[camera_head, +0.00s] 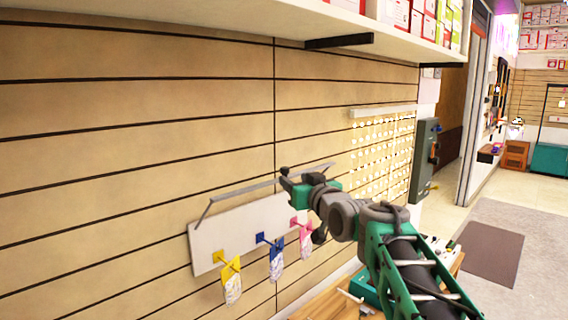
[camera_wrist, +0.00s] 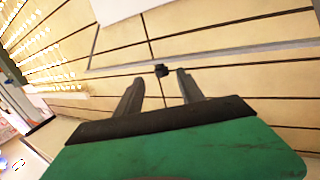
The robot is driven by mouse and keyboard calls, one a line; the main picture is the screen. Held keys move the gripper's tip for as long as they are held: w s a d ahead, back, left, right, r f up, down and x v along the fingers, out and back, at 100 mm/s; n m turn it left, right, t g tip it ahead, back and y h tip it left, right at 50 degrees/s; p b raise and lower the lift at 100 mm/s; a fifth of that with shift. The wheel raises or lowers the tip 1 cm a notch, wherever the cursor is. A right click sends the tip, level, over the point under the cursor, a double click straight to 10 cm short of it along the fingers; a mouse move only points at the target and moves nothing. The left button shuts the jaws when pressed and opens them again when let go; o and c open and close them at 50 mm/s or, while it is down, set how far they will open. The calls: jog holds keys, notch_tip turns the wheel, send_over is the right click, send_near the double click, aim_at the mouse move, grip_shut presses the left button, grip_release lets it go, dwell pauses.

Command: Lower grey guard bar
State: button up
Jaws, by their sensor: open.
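The grey guard bar (camera_head: 250,189) is a thin rail with bent end arms, standing raised along the top of a white panel (camera_head: 212,239) on the slatted wall. In the wrist view the bar (camera_wrist: 240,50) crosses in front of my fingers, with a small dark knob (camera_wrist: 161,70) on it. My gripper (camera_head: 287,180) is at the bar's middle-right part, open. In the wrist view the knob lies between and just beyond the open fingertips (camera_wrist: 159,77). I cannot tell whether the fingers touch the bar.
Yellow, blue (camera_head: 276,258) and pink hooks with small packets hang on the panel below the bar. A shelf with boxes (camera_head: 400,22) juts out above. A table (camera_head: 325,303) with small items stands below. A grey box (camera_head: 424,160) is on the wall at right.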

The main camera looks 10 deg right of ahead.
aim_at(286, 169)
jog(key=w+p, duration=0.1)
jog(key=w, duration=0.1)
jog(key=w+a+r+p, duration=0.1)
jog(key=w, duration=0.1)
jog(key=w+p, duration=0.1)
jog(key=w, duration=0.1)
jog(key=shift+w+a+r, duration=0.15)
jog(key=shift+w+a, duration=0.1)
jog(key=shift+w, duration=0.6)
jog(key=shift+c, duration=0.6)
grip_shut()
